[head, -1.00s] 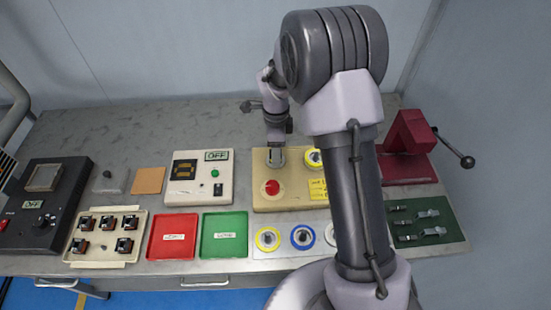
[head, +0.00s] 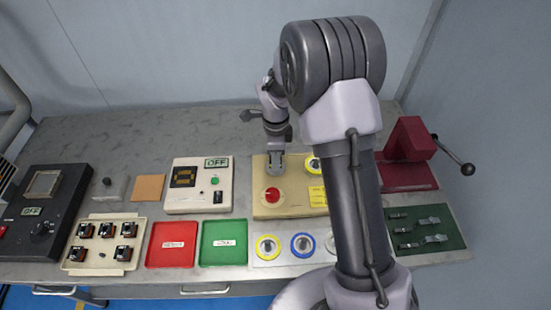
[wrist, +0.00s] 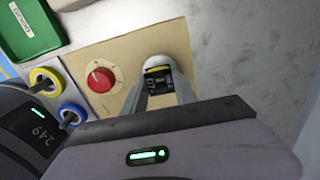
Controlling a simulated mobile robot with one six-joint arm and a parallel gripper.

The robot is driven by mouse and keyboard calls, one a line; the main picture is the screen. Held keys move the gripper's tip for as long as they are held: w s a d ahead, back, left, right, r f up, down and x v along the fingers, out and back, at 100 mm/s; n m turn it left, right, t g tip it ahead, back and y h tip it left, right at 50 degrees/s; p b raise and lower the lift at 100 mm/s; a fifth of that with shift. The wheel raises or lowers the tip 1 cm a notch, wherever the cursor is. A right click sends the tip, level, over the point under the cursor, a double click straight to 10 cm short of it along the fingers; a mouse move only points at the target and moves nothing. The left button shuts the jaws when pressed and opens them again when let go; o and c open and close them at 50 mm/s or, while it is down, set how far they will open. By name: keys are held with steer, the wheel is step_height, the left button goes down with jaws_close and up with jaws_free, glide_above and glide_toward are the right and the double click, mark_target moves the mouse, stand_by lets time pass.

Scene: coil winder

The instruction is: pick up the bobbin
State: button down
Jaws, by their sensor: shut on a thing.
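The bobbin (wrist: 158,78) is a small black block with a yellow band on top, seen in the wrist view. My gripper (wrist: 157,85) is shut on it, with a pale finger on each side. In the head view my gripper (head: 275,165) points down at the back of the beige box (head: 262,209), behind its red knob (head: 272,195). The bobbin cannot be made out there. I cannot tell whether it touches the box.
A cream tray (head: 104,270) holds several similar parts. Beside it are a red tray (head: 172,257) and a green tray (head: 223,256). Yellow- and blue-ringed spools (head: 267,247) stand in front of the beige box. A maroon press (head: 407,140) stands at right.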

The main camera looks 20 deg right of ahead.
step_height(320, 180, up, 3)
steer(key=shift+s+f+p, duration=0.1)
steer(key=shift+s+p, duration=0.05)
steer(key=shift+p, duration=0.3)
steer(key=s+a+r+p, duration=0.1)
steer(key=s+a, duration=0.2)
steer(key=s, duration=1.2)
steer(key=shift+s, duration=0.25)
